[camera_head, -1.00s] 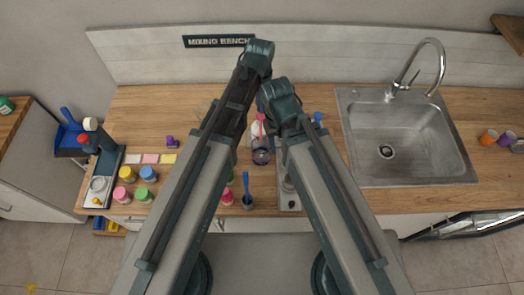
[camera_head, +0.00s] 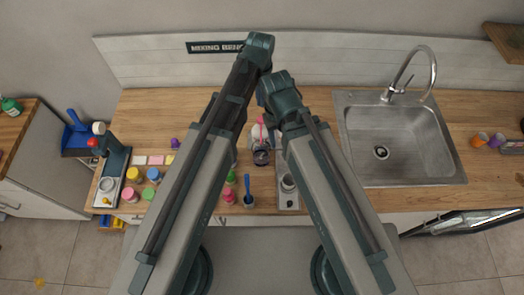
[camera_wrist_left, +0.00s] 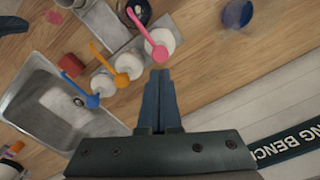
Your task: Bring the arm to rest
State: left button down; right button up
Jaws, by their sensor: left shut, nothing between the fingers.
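My left arm (camera_head: 182,195) comes in from the lower left of the head view and reaches up over the counter. My left gripper (camera_wrist_left: 160,78) shows in the left wrist view with its two dark fingers together and nothing between them. It is above the wooden counter, and the fingertips appear close to the white tubs in that picture. I cannot tell the gap. My right arm (camera_head: 335,200) stands beside the left one in the head view, bent at the top. Its gripper is hidden.
The counter (camera_head: 310,100) holds a steel sink (camera_head: 385,130) at right and several coloured jars (camera_head: 135,174) at left. In the wrist view, white tubs (camera_wrist_left: 159,44) carry pink, orange and blue scoops.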

pick_arm(q)
jog(key=shift+f, duration=0.1)
jog(key=s+a+f+n+b, duration=0.1)
jog(key=s+a+f+b, duration=0.2)
jog(key=s+f+b, duration=0.2)
jog(key=s+a+f+n+y+b, duration=0.1)
jog(key=s+a+f+b, duration=0.2)
jog(key=s, duration=0.7)
notch_tip(320, 180, down, 3)
jog(key=b, duration=0.3)
jog(key=shift+r, duration=0.15)
pick_arm(e)
notch_tip(320, 180, down, 11)
pick_arm(q)
notch_tip(320, 180, down, 5)
jog(key=b, duration=0.5)
jog(key=shift+f, duration=0.2)
pick_arm(e)
notch_tip(320, 180, down, 5)
jog(key=shift+f, duration=0.2)
